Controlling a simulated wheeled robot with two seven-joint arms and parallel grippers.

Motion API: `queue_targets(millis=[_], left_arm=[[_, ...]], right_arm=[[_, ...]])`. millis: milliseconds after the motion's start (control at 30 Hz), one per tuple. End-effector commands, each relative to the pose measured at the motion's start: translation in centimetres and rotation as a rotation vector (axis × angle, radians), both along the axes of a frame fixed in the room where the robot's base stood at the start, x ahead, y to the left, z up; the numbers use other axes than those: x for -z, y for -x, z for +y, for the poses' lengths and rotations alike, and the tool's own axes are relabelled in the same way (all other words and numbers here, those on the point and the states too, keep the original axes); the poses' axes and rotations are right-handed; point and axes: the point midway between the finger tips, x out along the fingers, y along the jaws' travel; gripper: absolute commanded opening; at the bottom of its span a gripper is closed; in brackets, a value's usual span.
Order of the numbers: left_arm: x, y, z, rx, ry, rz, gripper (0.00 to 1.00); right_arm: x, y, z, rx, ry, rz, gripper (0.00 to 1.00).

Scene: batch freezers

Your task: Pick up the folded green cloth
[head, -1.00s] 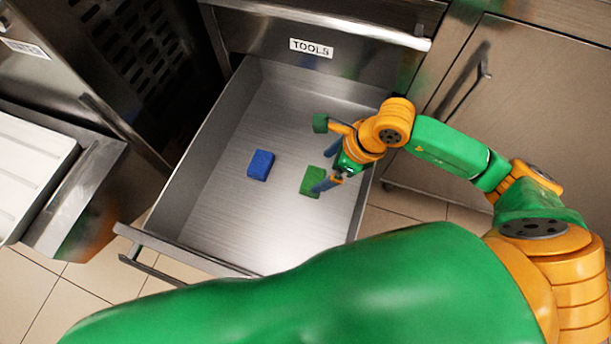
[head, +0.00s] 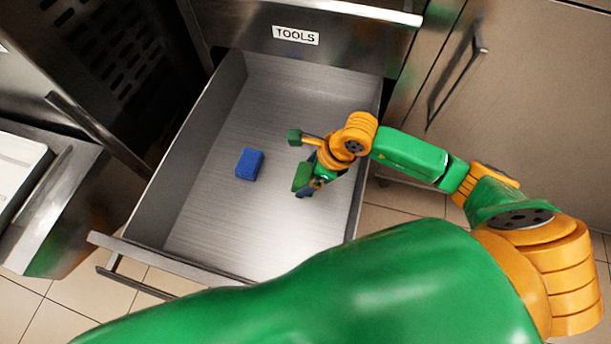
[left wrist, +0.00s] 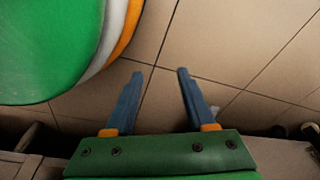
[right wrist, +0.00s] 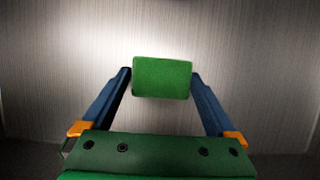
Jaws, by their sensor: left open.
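The folded green cloth (right wrist: 162,78) is a small green block between the fingertips of my right gripper (right wrist: 162,84) in the right wrist view, with a finger against each side. In the head view the cloth (head: 301,177) shows at my right gripper (head: 308,186), over the right part of the open drawer. I cannot tell whether it is clear of the drawer floor. My left gripper (left wrist: 155,75) is open and empty above floor tiles in the left wrist view. It does not show in the head view.
The open steel drawer (head: 215,215) lies under a front labelled TOOLS (head: 296,35). A blue block (head: 249,164) lies on the drawer floor, left of the cloth. The drawer floor around them is bare. A cabinet door with a handle (head: 457,83) stands at right.

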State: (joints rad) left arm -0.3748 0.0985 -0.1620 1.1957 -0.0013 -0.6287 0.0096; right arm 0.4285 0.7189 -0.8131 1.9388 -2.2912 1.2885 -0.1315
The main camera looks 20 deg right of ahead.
Motion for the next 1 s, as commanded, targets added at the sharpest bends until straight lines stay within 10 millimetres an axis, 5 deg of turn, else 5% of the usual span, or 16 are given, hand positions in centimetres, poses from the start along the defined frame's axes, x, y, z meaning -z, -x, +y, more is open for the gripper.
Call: queue_targets(millis=[267, 467, 767, 833, 1000], left_arm=[[-0.1, 0.0, 0.0, 0.000, -0.001, -0.001, 0.55], [-0.4, 1.0, 0.8, 0.001, -0.011, 0.004, 0.55], [-1.1, 3.6, 3.1, -0.001, -0.040, 0.006, 0.55], [-2.6, 5.1, 4.2, -0.002, -0.054, 0.012, 0.55], [-6.1, 7.5, 2.6, 0.016, -0.028, 0.050, 0.55]], right_arm=[[-0.3, 0.0, 0.0, 0.000, -0.001, -0.001, 0.38], [-3.7, -0.1, 0.0, -0.001, -0.001, -0.005, 0.38], [-10.8, 7.5, 2.7, -0.007, -0.003, 0.001, 0.38], [-12.5, 9.6, 3.4, -0.005, -0.004, 0.005, 0.38], [-13.4, 11.9, 4.2, 0.000, -0.002, 0.007, 0.38]])
